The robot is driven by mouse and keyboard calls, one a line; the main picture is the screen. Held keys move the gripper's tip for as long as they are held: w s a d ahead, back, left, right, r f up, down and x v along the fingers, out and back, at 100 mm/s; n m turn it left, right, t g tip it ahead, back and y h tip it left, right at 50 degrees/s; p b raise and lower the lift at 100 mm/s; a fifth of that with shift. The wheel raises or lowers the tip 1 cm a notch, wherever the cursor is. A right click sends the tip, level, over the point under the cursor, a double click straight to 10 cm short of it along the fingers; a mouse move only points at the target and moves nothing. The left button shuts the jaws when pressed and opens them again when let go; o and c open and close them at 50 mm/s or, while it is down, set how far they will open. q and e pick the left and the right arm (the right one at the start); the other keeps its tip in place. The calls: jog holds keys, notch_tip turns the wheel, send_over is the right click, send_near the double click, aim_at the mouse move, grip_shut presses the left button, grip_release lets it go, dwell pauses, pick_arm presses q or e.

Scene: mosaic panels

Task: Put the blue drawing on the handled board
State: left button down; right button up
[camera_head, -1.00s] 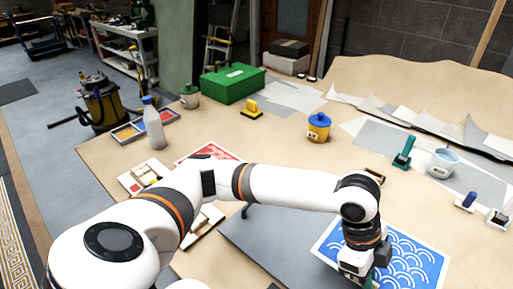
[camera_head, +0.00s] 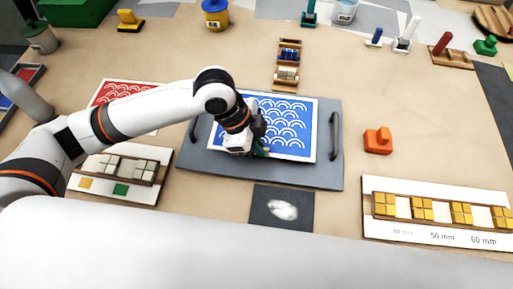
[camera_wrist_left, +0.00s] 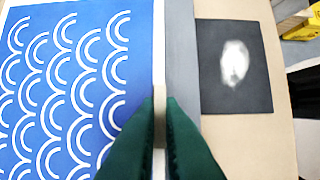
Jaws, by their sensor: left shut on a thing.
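The blue drawing (camera_head: 290,125), a panel with white arcs and a white border, is over the grey handled board (camera_head: 330,175), between its two dark handles. It lies towards the board's far side, with bare grey along the near side. I cannot tell whether it rests flat or is held just above. My left gripper (camera_head: 261,151) is shut on the drawing's near edge. In the left wrist view, the green fingers (camera_wrist_left: 160,112) pinch the pale edge of the drawing (camera_wrist_left: 60,90), with a grey strip of board (camera_wrist_left: 181,50) beside it. My right gripper is not in view.
A red drawing (camera_head: 112,92) lies left of the board, partly behind my arm. A dark square with a white smear (camera_head: 283,208) lies at the board's near side. An orange block (camera_head: 378,141) and a tray of yellow tiles (camera_head: 440,210) are to the right.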

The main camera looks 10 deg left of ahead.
pick_arm(q)
notch_tip(320, 180, down, 3)
jog(key=shift+f, duration=0.3)
jog(key=c, duration=1.6)
grip_release()
jog(key=shift+o, duration=0.2)
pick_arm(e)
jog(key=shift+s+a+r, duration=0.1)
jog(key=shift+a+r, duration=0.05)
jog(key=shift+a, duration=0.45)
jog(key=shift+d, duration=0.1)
pick_arm(q)
jog(key=shift+a+r, duration=0.2)
jog(key=shift+r, duration=0.3)
jog(key=b+v, duration=0.1)
jog(key=v, duration=1)
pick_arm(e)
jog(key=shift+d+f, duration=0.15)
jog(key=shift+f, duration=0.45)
pick_arm(q)
jog(key=shift+r, duration=0.2)
